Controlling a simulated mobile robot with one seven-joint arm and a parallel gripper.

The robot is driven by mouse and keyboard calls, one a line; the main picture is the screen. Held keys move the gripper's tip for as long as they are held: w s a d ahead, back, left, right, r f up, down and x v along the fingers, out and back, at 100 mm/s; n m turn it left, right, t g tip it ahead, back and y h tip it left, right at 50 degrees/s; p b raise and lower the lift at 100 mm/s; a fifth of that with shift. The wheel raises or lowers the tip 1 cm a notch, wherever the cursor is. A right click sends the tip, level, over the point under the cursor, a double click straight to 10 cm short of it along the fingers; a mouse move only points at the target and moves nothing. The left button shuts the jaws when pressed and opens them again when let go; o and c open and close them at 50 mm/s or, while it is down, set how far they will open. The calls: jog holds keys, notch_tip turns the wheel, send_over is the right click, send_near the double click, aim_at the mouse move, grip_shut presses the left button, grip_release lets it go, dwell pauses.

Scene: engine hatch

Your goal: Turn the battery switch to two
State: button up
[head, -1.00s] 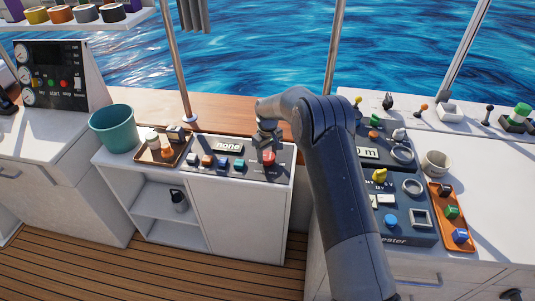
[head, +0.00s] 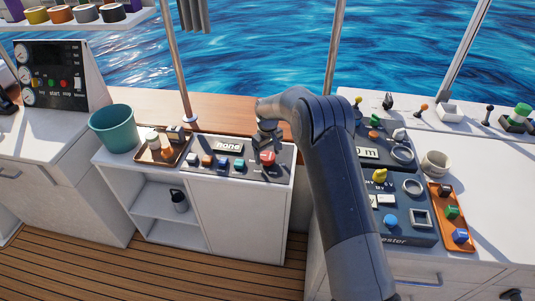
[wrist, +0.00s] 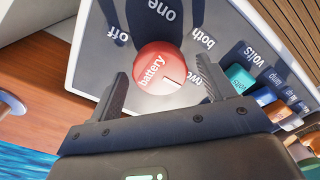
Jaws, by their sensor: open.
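The battery switch is a round red knob (wrist: 160,68) on a dark panel, marked "battery" with thin white lines. The labels off, one, both and two (wrist: 207,75) stand around it. "Two" is partly hidden by a finger. I cannot tell surely which label the knob's mark points to. My gripper (wrist: 162,70) is open, with one finger on each side of the knob; I cannot tell if they touch it. In the head view, the red knob (head: 268,158) sits at the right end of the panel, with my gripper (head: 268,142) just above it.
A brown tray (head: 146,156) and a teal bucket (head: 113,128) stand to the left. A tester panel (head: 400,235) and an orange tray (head: 438,190) lie to the right.

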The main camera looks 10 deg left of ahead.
aim_at(268, 156)
notch_tip(268, 156, up, 11)
dwell(0.5)
dwell(0.3)
jog(key=s+d+r+m+t, duration=0.1)
jog(key=s+d+r+m, duration=0.1)
jog(key=s+d+r, duration=0.75)
jog(key=s+d+r+m+t, duration=0.2)
jog(key=s+d+r, duration=0.45)
jog(key=r, duration=0.65)
jog(key=s+d+m+t, duration=0.1)
jog(key=s+d, duration=0.3)
jog(key=s, duration=0.4)
jog(key=s+d+m, duration=0.2)
jog(key=s+d, duration=0.2)
jog(key=s, duration=0.5)
jog(key=s+d+f+m+t, duration=0.1)
jog(key=s+d, duration=0.3)
jog(key=s, duration=0.5)
jog(key=shift+m+t, duration=0.3)
jog(key=shift+m, duration=0.4)
